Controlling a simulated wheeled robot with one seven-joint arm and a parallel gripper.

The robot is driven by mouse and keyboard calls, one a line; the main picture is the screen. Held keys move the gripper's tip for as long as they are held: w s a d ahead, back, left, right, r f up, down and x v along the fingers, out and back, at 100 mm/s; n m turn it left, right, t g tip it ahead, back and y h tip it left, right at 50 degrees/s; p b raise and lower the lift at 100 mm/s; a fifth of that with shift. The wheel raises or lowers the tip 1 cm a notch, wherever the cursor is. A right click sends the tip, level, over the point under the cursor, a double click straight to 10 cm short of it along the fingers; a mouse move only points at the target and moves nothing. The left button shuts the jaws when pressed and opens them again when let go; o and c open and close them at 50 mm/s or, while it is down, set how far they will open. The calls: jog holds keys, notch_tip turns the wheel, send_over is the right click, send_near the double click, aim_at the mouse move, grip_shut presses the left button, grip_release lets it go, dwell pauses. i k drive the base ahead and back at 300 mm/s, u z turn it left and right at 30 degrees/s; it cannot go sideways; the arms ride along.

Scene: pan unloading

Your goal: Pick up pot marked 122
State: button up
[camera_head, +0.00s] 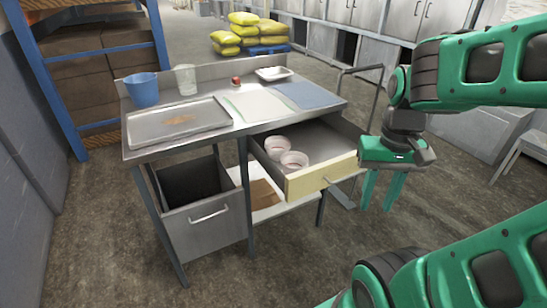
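Two small pale round pots, a rear one (277,147) and a front one (294,161), stand close together in the open drawer (322,178) of the metal workbench. No marking is readable on either, so I cannot tell which is 122. My gripper (381,190) hangs with its fingers down, to the right of the drawer's yellow front and apart from it. Its two green fingers are apart with nothing between them.
The workbench top holds a metal tray (162,128), a blue cup (144,90), a translucent cup (185,80), a small red thing (236,81), a white dish (273,74) and two flat boards. A cart with a tall handle (381,90) stands behind my gripper. Front floor is clear.

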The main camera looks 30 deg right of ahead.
aim_at(275, 146)
jog(key=u, duration=0.05)
jog(key=i, duration=0.85)
jog(key=z, duration=0.55)
